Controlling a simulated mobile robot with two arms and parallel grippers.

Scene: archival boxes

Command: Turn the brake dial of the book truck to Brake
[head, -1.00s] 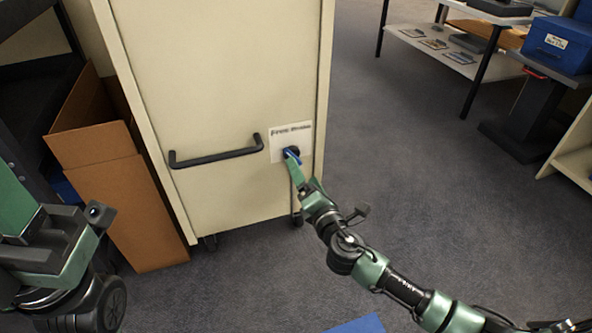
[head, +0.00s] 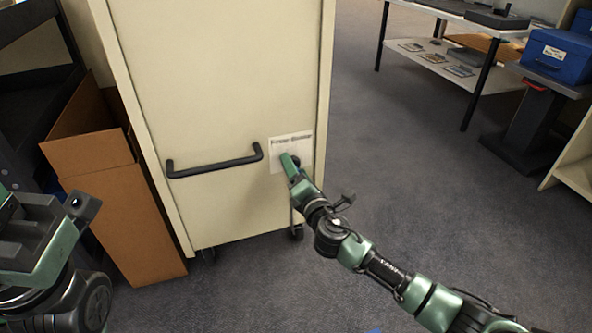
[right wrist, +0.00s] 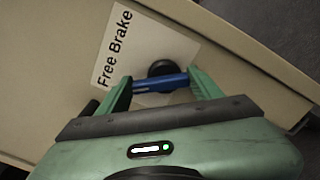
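The cream end panel of the book truck (head: 215,110) stands before me with a white label. In the right wrist view the label (right wrist: 122,45) reads "Free Brake". Below it is the brake dial (right wrist: 160,84), a blue bar on a black round hub, its bar slanting across the label's text line. My right gripper (head: 290,163) is at the dial; in the right wrist view its green fingers (right wrist: 160,88) stand apart, one at each end of the blue bar. Firm contact is unclear. My left gripper (head: 35,235) is at the left edge, its fingertips not clearly shown.
A black handle (head: 215,165) sticks out of the panel left of the dial. An open cardboard box (head: 125,220) stands left of the truck. A table (head: 450,65) and a blue box (head: 557,56) are at the back right. Carpet is clear right of the truck.

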